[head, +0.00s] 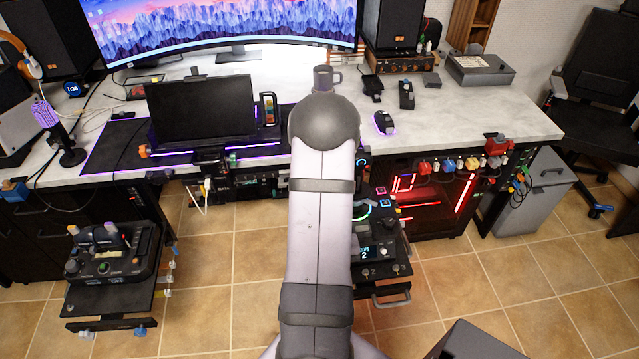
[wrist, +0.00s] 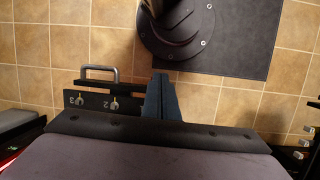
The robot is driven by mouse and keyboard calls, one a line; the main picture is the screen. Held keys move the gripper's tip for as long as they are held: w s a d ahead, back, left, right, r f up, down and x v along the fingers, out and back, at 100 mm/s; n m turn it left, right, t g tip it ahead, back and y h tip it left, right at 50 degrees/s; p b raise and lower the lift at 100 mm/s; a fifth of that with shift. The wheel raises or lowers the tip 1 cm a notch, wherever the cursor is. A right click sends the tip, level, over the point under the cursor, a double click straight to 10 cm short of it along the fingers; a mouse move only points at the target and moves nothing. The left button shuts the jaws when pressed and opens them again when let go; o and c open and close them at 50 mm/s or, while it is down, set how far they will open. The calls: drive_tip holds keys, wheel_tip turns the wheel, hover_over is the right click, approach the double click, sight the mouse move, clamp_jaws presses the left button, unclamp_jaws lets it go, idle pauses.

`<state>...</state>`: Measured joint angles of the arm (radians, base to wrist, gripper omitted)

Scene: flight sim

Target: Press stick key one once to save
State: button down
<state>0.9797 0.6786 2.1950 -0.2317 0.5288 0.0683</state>
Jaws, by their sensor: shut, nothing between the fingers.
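My gripper (wrist: 162,82) shows in the wrist view as dark blue-grey fingers, closed together and empty. A dark panel edge (wrist: 92,100) lies just left of the fingers. It carries a small metal key marked 2 (wrist: 114,104) and another marked 3 (wrist: 80,101). No key marked 1 shows; the fingers cover the panel to the right of key 2. I cannot tell whether the fingers touch the panel. In the head view, the right-hand control stand (head: 398,270) is partly behind my arm, and my gripper is hidden.
A metal handle (wrist: 98,74) sticks out beside the keys. The left control stand (head: 112,260) is apart on the tiled floor (head: 240,270). The desk (head: 450,110) behind holds a small screen (head: 200,108) and a mug (head: 324,78). Colored plugs hang along its right edge.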

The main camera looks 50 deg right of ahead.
drive_tip(key=w+d+t+h, duration=0.1)
drive_tip(key=w+d, duration=0.1)
drive_tip(key=d, duration=0.3)
drive_tip(key=w+d+m+t+h+p, duration=0.1)
drive_tip(key=w+d+h, duration=0.1)
drive_tip(key=d, duration=0.3)
drive_tip(key=w+d+t+h, duration=0.1)
drive_tip(key=w+d, duration=0.3)
drive_tip(key=d, duration=0.1)
drive_tip(key=shift+w+d+m+p, duration=0.2)
drive_tip(key=shift+m+p, duration=0.1)
drive_tip(key=shift+p, duration=0.1)
drive_tip(key=w+d+r+m+t+h, duration=0.1)
drive_tip(key=w+d+r+m+t, duration=0.1)
drive_tip(key=w, duration=0.5)
drive_tip(key=w+d+r+m+t+h, duration=0.2)
drive_tip(key=w+d+r+m+t, duration=0.1)
drive_tip(key=w+d+r+t, duration=0.2)
drive_tip(key=shift+w+d+r+m, duration=0.3)
drive_tip(key=shift+w+d+r, duration=0.25)
drive_tip(key=shift+w+r, duration=0.4)
drive_tip(key=shift+f, duration=0.2)
wheel_tip(320, 180, down, 6)
drive_tip(key=b, duration=0.8)
drive_tip(key=shift+f, duration=0.2)
drive_tip(key=shift+f+b, duration=0.6)
drive_tip(key=shift+f, duration=0.45)
